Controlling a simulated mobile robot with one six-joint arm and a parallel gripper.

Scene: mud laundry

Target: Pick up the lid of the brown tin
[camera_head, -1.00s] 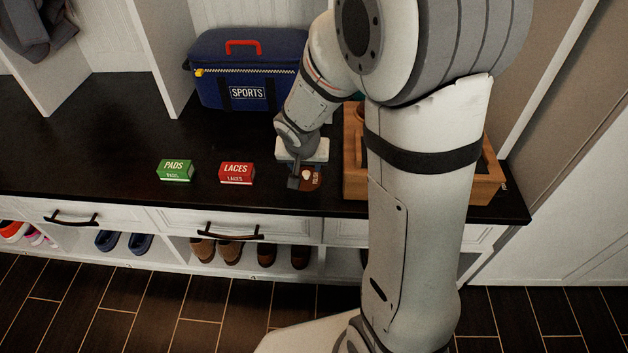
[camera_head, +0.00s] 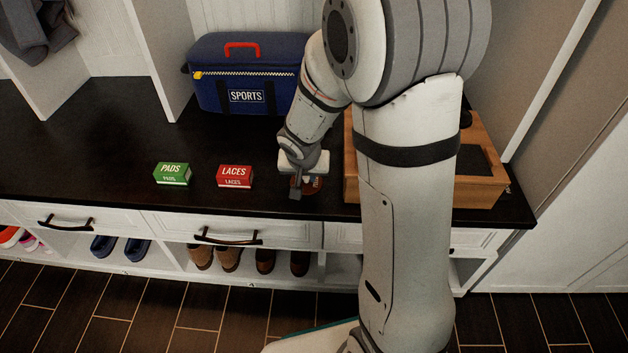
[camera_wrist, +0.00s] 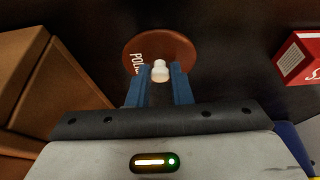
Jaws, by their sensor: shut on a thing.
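The brown tin's round lid (camera_wrist: 185,50) carries white lettering, partly legible as "POL", and a small white knob (camera_wrist: 160,70). My gripper (camera_wrist: 161,74) is shut on the knob, with one blue finger on each side of it. In the head view the brown tin (camera_head: 311,186) is at the counter's front, largely hidden behind my gripper (camera_head: 297,192). The tin's body is hidden under the lid in the wrist view, and I cannot tell whether the lid is apart from it.
A red LACES box (camera_head: 235,177) and a green PADS box (camera_head: 172,174) stand to the left. A wooden box (camera_head: 483,165) is close on the right. A blue SPORTS bag (camera_head: 246,75) stands behind. The dark counter (camera_head: 90,150) is clear at far left.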

